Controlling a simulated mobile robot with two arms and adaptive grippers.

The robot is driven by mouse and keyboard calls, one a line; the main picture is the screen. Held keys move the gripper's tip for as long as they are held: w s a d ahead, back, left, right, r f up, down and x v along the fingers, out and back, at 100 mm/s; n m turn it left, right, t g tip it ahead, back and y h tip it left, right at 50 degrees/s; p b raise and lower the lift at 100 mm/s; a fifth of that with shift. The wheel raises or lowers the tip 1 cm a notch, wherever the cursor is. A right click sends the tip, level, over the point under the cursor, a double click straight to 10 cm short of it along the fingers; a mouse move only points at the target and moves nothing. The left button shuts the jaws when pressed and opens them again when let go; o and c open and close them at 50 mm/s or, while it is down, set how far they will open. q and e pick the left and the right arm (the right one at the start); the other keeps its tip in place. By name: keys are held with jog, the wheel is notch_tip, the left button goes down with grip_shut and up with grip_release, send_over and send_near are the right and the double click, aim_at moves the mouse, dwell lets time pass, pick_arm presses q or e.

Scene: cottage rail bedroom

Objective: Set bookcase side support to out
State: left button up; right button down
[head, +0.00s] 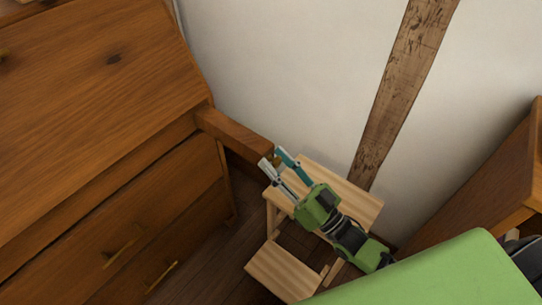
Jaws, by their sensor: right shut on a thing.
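The bookcase (85,110) is a brown wooden piece with a sloped front and drawers, filling the left of the head view. Its side support (232,132), a wooden bar, sticks out from the bookcase's front at the right side, toward the right of the picture. My right gripper (273,159) is at the outer end of this bar, with its two fingers shut on the end of the support. The fingers partly hide that end. My left gripper is not in view.
A light wooden step stool (345,194) stands on the dark floor below my right gripper. A wooden piece of furniture (492,185) is at the right. A pale wall (290,60) with a timber post (405,80) is behind. Dark floor (205,262) shows beside the drawers.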

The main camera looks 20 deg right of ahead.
jog(key=c, duration=1.7)
grip_release()
jog(key=v, duration=1.2)
jog(key=shift+d, duration=0.1)
